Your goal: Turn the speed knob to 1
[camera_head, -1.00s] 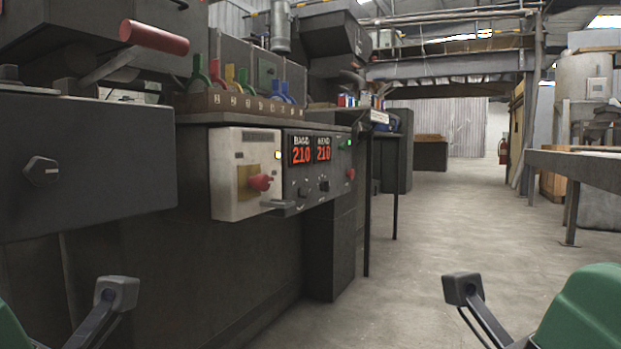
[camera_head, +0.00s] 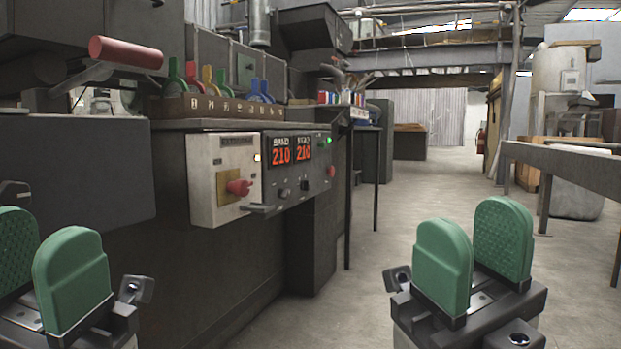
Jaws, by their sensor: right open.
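A dark hexagonal knob (camera_head: 14,190) sits on the dark box front at the left edge, partly cut off and close above my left gripper. Two small dark knobs (camera_head: 284,193) and (camera_head: 304,185) sit below the red 210 displays on the black panel. I cannot read a speed label on any of them. My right gripper (camera_head: 474,240) is open and empty, its green fingers upright and apart, over the floor to the right of the panel. My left gripper (camera_head: 38,255) is at the lower left, its green fingers apart, empty, in front of the machine.
A white box (camera_head: 203,182) with a red rotary switch (camera_head: 239,187) stands left of the displays. A grey bench (camera_head: 565,162) stands at the right. The floor (camera_head: 370,270) between is clear.

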